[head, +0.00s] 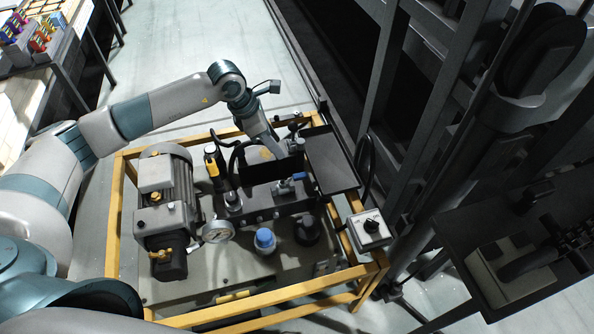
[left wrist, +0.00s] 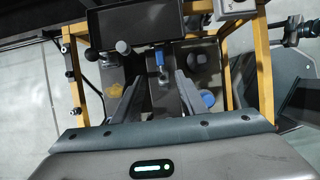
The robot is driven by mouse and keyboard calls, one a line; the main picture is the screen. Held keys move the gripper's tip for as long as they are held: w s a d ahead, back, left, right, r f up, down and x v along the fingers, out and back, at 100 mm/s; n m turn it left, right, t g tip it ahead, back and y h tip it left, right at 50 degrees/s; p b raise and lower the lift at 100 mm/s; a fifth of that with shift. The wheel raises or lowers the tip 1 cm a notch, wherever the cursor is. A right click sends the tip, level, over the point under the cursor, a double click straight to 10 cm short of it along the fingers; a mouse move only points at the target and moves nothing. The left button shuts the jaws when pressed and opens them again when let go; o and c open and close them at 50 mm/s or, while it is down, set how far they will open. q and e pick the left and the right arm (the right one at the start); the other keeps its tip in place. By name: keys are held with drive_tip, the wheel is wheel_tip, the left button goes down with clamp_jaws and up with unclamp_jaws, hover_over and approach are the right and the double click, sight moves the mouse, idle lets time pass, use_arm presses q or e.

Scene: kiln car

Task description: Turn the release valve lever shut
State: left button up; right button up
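The release valve (head: 284,187), with a blue lever (head: 299,176), sits on the dark block of the pump unit. In the left wrist view the blue lever (left wrist: 159,58) shows just beyond the fingertips, between their lines, and is not touched as far as I can see. My left gripper (head: 283,150) is behind the valve in the head view, pointing down. I cannot make out my right gripper.
A yellow frame (head: 215,318) surrounds the unit. A motor (head: 165,200), a pressure gauge (head: 217,231), a blue cap (head: 265,240) and a black cap (head: 307,230) stand around the valve. A dark panel (head: 331,163) and a switch box (head: 370,230) are on the right.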

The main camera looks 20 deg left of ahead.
sight(300, 175)
use_arm(q)
drive_tip(key=p+x, duration=0.2)
drive_tip(key=x, duration=1.3)
drive_tip(key=shift+d+f, duration=0.15)
drive_tip(key=shift+f, duration=0.1)
drive_tip(key=shift+w+d+f, duration=0.15)
drive_tip(key=shift+f, duration=0.25)
use_arm(e)
drive_tip(key=shift+w+a+r+t+y, duration=0.3)
drive_tip(key=shift+w+a+r+t, duration=0.5)
drive_tip(key=shift+w+a+r, duration=0.35)
drive_tip(key=shift+d, duration=0.1)
